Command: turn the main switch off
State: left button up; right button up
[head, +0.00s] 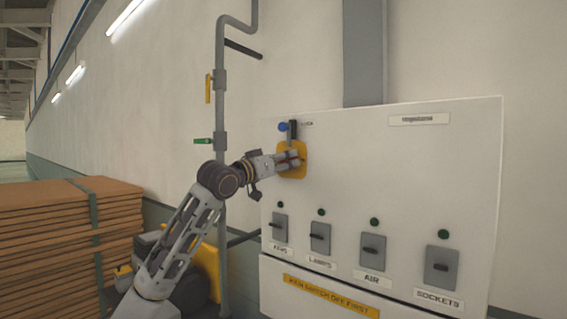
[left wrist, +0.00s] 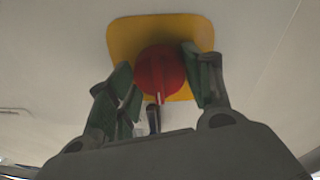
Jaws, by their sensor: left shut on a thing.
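The main switch is a red round knob (left wrist: 160,68) on a yellow plate (left wrist: 128,35), seen close in the left wrist view. In the head view the yellow plate (head: 297,175) sits at the upper left of a white panel, and the knob is mostly hidden by my gripper. My left gripper (head: 292,160) is at the plate, shut on the knob. In the left wrist view the gripper (left wrist: 163,82) has a green-padded finger on each side of the knob. My right gripper is not in view.
The white panel (head: 400,160) has a lower row of several small black-handled switches with green lamps. A black piece (head: 293,130) and a blue round part (head: 283,127) sit above the plate. A grey pipe (head: 220,110) with valves stands left. Stacked brown boards (head: 60,230) stand lower left.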

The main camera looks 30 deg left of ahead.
pick_arm(q)
jog(key=o, duration=1)
jog(key=shift+o, duration=0.2)
jog(key=s+a+f, duration=0.1)
jog(key=s+a, duration=0.1)
jog(key=s, duration=0.9)
jog(key=shift+s+f, duration=0.3)
jog(key=shift+s, duration=0.1)
dwell(0.4)
jog(key=shift+d, duration=0.1)
